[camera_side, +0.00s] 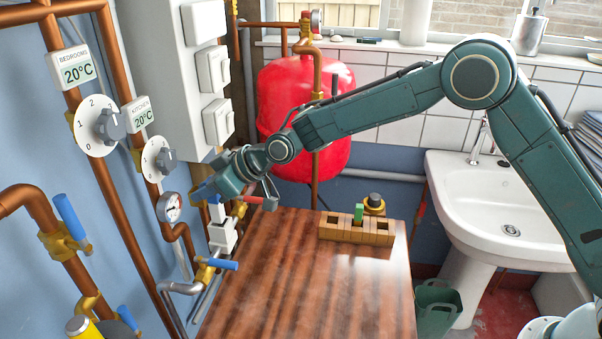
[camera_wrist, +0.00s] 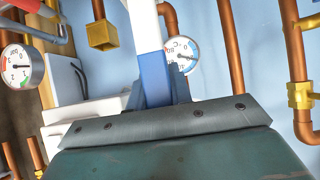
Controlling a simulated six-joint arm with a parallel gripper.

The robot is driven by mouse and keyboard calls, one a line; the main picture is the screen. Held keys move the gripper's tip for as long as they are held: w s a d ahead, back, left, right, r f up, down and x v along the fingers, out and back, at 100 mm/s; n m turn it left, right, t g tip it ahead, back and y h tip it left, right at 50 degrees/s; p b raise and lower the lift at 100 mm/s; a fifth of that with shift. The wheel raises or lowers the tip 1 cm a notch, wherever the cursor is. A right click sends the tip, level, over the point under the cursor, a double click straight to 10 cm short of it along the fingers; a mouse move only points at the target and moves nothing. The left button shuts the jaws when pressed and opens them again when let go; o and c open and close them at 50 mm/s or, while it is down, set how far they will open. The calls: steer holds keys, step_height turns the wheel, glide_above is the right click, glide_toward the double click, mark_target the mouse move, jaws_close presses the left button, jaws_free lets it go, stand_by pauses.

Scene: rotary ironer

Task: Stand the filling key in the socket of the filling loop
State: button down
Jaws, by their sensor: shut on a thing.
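My gripper (camera_side: 212,188) is at the left, beside the pipework beyond the wooden top's left edge. It is shut on the filling key, whose blue part (camera_wrist: 154,78) lies between the jaws in the wrist view. Its white part (camera_wrist: 144,25) runs on out of the top of that view. In the side view the white part (camera_side: 217,213) seems to point down. A square, open brass socket (camera_wrist: 102,36) shows left of the key in the wrist view, apart from it. I cannot tell the key's height over the socket; its end is hidden.
A wooden block (camera_side: 340,233) with slots, one holding a green piece (camera_side: 359,212), stands on the brown table (camera_side: 300,290). Copper pipes, a gauge (camera_side: 169,207), blue-handled valves and white boxes (camera_side: 223,236) crowd the gripper. The table's front is clear.

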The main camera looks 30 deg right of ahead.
mark_target(210, 204)
steer(key=shift+f, duration=2.1)
steer(key=shift+f, duration=0.1)
steer(key=c, duration=1.3)
jaws_free()
steer(key=shift+o, duration=0.2)
steer(key=v, duration=1.2)
steer(key=shift+r, duration=0.25)
